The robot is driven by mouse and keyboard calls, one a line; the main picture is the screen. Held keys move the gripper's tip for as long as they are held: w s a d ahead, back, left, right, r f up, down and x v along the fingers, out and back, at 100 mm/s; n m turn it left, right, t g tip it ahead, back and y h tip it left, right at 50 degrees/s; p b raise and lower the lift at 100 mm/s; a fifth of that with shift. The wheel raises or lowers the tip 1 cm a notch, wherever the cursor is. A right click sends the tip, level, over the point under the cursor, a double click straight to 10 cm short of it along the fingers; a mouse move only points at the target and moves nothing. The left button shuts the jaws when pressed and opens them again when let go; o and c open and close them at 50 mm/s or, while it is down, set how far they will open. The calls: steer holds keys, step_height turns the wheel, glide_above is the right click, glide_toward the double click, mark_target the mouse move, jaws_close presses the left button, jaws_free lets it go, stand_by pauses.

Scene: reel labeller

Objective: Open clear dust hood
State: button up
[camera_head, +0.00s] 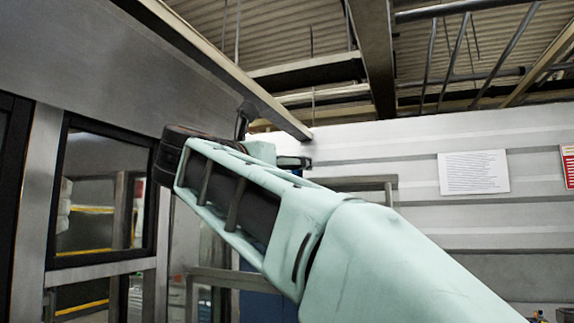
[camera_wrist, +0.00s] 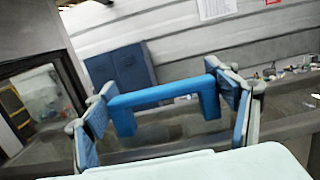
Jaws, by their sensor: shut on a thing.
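In the wrist view, my gripper (camera_wrist: 165,108) is shut on a blue U-shaped handle (camera_wrist: 158,95), with one finger pad against each end. The handle's bar slants slightly up to the right, and its two legs point down. I cannot make out the outline of the clear dust hood in either view, nor where the handle joins it. In the head view, my pale green arm reaches up to the left, and its links hide the fingers and handle.
A grey cabinet with dark-framed windows (camera_head: 106,190) stands close at the left in the head view. A long beam (camera_head: 225,68) slants above my arm. A white wall with a notice (camera_head: 473,172) is behind. Blue lockers (camera_wrist: 120,75) stand beyond the handle.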

steer(key=shift+w+d+f, duration=0.1)
steer(key=shift+w+f, duration=0.05)
steer(key=o, duration=1.7)
steer(key=shift+w, duration=0.25)
steer(key=shift+s, duration=0.15)
steer(key=shift+s, duration=0.1)
steer(key=v, duration=0.7)
steer(key=shift+s, duration=0.2)
